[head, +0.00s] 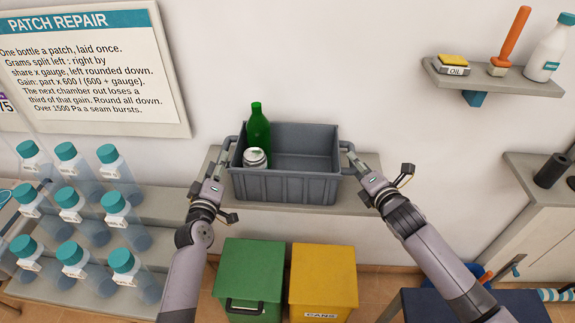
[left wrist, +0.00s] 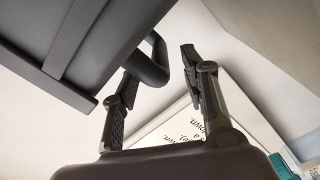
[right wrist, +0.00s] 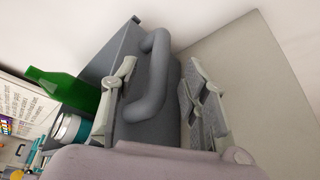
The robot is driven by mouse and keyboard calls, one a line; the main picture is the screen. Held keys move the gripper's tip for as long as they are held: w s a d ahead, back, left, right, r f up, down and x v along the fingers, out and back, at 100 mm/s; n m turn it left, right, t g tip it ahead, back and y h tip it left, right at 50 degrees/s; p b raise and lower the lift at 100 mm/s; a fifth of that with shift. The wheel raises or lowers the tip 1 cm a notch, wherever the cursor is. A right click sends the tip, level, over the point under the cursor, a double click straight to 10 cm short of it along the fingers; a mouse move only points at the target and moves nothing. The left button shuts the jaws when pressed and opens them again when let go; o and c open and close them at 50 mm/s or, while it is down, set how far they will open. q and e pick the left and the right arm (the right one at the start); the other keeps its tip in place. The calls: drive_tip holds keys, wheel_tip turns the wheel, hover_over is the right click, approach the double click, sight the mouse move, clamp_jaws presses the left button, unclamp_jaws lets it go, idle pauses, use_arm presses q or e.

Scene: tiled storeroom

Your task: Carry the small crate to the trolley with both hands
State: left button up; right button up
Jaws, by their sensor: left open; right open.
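The small grey crate (head: 285,188) sits level on a shelf (head: 160,205) against the wall. It holds a green bottle (head: 257,135) and a white-lidded can (head: 254,157) in its left part. My right gripper (head: 357,166) is open at the right handle; in the right wrist view the handle (right wrist: 153,80) lies between the spread fingers. I cannot make out the trolley for certain; a dark blue surface (head: 520,305) shows at the lower right.
Several teal-capped bottles (head: 75,205) stand at the left. A green bin (head: 250,275) and a yellow bin (head: 323,275) stand below the crate. A small wall shelf (head: 480,84) and a pale cabinet (head: 540,220) are at the right. The wall above the crate is clear.

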use_arm(q)
drive_tip(key=shift+w, duration=2)
use_arm(e)
drive_tip(key=shift+x, duration=2)
use_arm(q)
drive_tip(key=shift+c, duration=0.2)
use_arm(e)
drive_tip(key=shift+c, duration=0.2)
use_arm(q)
clamp_jaws()
use_arm(e)
clamp_jaws()
